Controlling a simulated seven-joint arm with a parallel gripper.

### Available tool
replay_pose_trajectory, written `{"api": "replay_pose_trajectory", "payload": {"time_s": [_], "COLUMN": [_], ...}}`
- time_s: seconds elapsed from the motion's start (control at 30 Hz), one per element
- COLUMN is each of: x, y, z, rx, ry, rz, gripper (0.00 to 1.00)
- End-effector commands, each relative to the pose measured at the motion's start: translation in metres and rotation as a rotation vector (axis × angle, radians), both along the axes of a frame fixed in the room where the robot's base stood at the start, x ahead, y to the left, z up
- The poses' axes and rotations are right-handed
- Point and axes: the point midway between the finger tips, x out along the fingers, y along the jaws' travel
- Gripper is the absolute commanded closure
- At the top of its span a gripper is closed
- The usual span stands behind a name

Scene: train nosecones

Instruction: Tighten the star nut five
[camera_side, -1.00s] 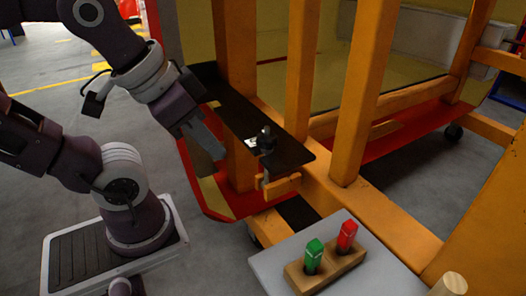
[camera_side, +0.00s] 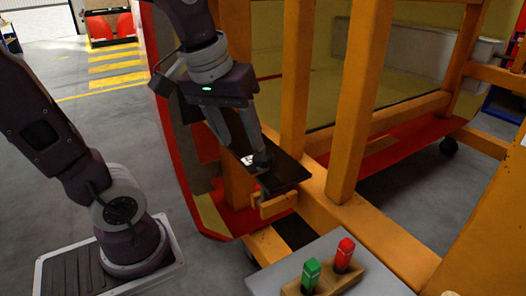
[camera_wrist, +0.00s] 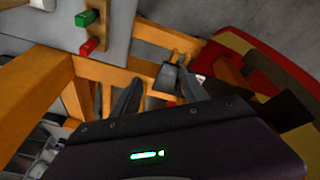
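The star nut is a small black knob (camera_side: 262,161) on a black plate (camera_side: 286,174) fixed to the orange frame. A small white label lies beside it on the plate. My gripper (camera_side: 245,146) points down at the plate from above, with its fingertips close to the knob. In the wrist view my gripper (camera_wrist: 157,78) shows two grey fingers spread apart, with nothing clearly between them. A dark shape near the right fingertip may be the knob. I cannot tell whether a finger touches it.
Orange frame posts (camera_side: 358,100) rise close to the right of my gripper. A grey table (camera_side: 370,284) in front carries a wooden block with a green peg (camera_side: 311,272) and a red peg (camera_side: 345,252). A red and yellow curved shell stands behind the frame.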

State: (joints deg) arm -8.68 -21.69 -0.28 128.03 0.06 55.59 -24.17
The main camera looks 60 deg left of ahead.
Motion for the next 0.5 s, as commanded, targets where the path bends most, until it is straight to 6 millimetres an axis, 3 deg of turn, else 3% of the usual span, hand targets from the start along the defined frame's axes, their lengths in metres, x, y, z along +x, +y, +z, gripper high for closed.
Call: {"api": "replay_pose_trajectory", "payload": {"time_s": [0.03, 0.1, 0.2, 0.33, 0.5], "x": [0.026, 0.059, 0.092, 0.113, 0.116], "y": [0.017, 0.043, 0.077, 0.103, 0.109], "z": [-0.005, -0.016, -0.037, -0.058, -0.080], "rx": [-0.045, -0.103, -0.160, -0.194, -0.201], "ry": [0.059, 0.126, 0.199, 0.251, 0.266], "rz": [0.170, 0.423, 0.721, 0.945, 1.002], "gripper": [0.37, 0.32, 0.32, 0.32, 0.32]}}
